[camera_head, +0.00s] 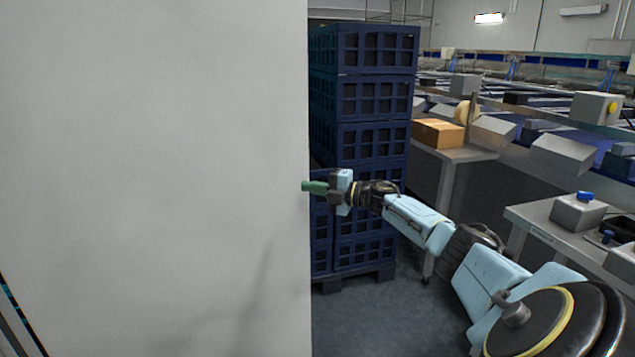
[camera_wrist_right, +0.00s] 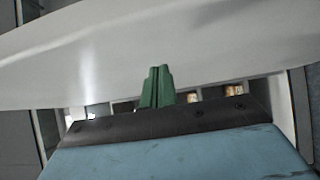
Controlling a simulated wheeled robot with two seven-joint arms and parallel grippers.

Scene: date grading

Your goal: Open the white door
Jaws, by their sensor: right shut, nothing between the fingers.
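The white door (camera_head: 150,170) is a large flat pale panel filling the left half of the head view. Its straight vertical edge runs down near the middle. My right gripper (camera_head: 306,186) is at this edge, about mid-height, with its green fingers pointing left and their tips just overlapping the edge in the picture. In the right wrist view the green fingers (camera_wrist_right: 156,87) are together and empty, with the pale door panel (camera_wrist_right: 190,50) ahead of them. I cannot tell whether they touch it. No handle shows. My left gripper is not in view.
A tall stack of dark blue crates (camera_head: 370,130) stands behind my right gripper. Right of it are a table (camera_head: 455,155) with a cardboard box (camera_head: 437,132) and a grey bench (camera_head: 545,232). Grey floor (camera_head: 375,325) is clear in front of the crates.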

